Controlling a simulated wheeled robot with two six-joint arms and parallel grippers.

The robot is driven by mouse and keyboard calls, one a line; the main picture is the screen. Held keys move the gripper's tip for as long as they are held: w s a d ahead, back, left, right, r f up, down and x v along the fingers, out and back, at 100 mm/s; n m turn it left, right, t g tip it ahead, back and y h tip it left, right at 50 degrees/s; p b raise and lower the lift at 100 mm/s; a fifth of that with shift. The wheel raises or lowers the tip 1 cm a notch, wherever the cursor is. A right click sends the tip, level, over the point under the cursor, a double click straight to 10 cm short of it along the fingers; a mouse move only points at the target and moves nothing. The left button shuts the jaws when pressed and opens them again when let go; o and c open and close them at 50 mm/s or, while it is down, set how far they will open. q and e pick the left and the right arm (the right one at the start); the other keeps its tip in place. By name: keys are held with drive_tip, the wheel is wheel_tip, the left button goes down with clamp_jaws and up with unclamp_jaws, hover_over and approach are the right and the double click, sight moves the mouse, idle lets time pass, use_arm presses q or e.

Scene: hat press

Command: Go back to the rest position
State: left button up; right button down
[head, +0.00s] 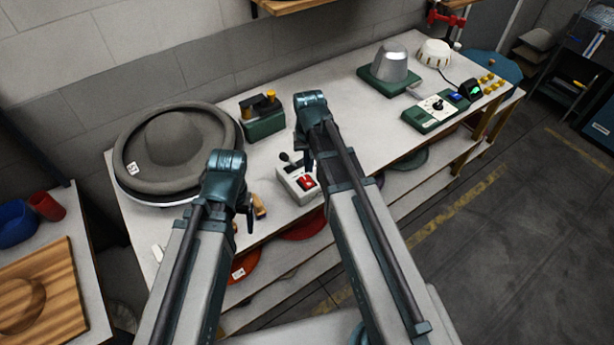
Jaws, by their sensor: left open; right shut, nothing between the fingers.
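My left gripper (248,218) hangs over the front left of the white workbench (365,135), right of the grey hat. Its wrist hides most of it, but it is open and seems empty. I cannot tell the height of either gripper above the bench.
A wide grey hat (182,140) sits on a round base at the left. A green block (264,122) stands behind the grippers. A silver dome (390,62) and a green control box (436,111) are at the right. Red and green hats lie on the shelf below.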

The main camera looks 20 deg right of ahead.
drive_tip(key=shift+r+p, duration=0.35)
drive_tip(key=shift+r, duration=0.3)
drive_tip(key=s+a+f+n+b, duration=0.1)
drive_tip(key=s+a+n, duration=0.2)
drive_tip(key=s+a, duration=0.2)
drive_tip(key=s+a+f+n+h+b, duration=0.1)
drive_tip(key=s+a+n+b, duration=0.1)
drive_tip(key=s+a, duration=0.3)
drive_tip(key=s, duration=0.4)
drive_tip(key=shift+s+a+f+n, duration=0.15)
drive_tip(key=shift+a+f+n, duration=0.1)
drive_tip(key=shift+f+n, duration=0.15)
